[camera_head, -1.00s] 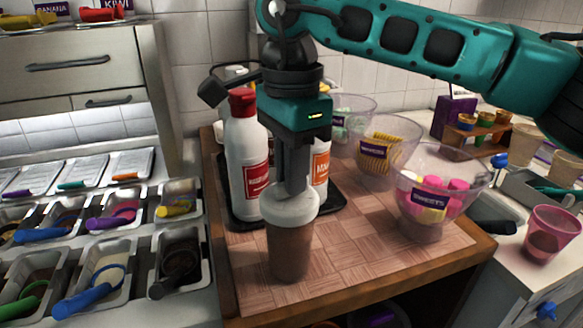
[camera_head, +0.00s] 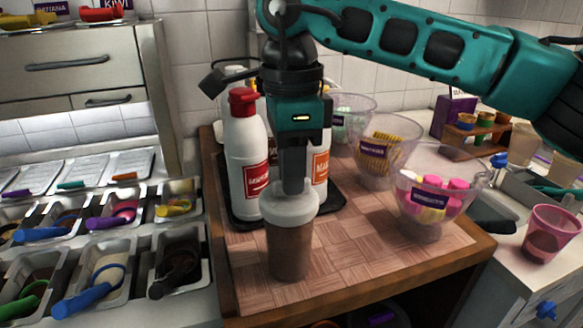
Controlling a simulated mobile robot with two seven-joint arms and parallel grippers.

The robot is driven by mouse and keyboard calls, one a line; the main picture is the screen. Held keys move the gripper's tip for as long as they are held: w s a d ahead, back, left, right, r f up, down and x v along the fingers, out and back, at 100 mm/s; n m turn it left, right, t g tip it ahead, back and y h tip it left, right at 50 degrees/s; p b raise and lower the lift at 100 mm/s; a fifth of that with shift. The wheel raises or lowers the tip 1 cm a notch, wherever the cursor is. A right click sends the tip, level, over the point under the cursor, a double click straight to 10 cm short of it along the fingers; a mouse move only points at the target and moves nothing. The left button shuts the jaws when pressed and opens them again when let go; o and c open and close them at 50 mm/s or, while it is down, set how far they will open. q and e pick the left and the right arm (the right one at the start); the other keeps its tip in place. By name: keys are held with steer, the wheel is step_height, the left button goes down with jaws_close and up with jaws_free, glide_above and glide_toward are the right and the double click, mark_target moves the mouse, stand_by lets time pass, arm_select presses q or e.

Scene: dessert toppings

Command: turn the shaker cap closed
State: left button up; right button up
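The shaker (camera_head: 290,249) stands upright on the wooden checkered board, a clear cup with brown contents. Its white cap (camera_head: 290,204) sits on top. My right gripper (camera_head: 293,190) comes down from above, with its fingertips at the raised middle of the cap. From this angle the fingers overlap and hide the part between them, so I cannot tell whether they are closed on the cap's knob. My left gripper is not in view.
Two sauce bottles, one with a red cap (camera_head: 245,150), stand on a dark tray (camera_head: 240,217) close behind the shaker. A bowl of sweets (camera_head: 437,190) is at right. Topping containers fill the left counter. The board's front right is clear.

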steer(key=o, duration=0.5)
arm_select(q)
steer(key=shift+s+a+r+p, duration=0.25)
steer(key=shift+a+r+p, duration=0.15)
steer(key=shift+p, duration=0.65)
arm_select(e)
step_height(320, 180, up, 13)
steer(key=shift+f, duration=0.1)
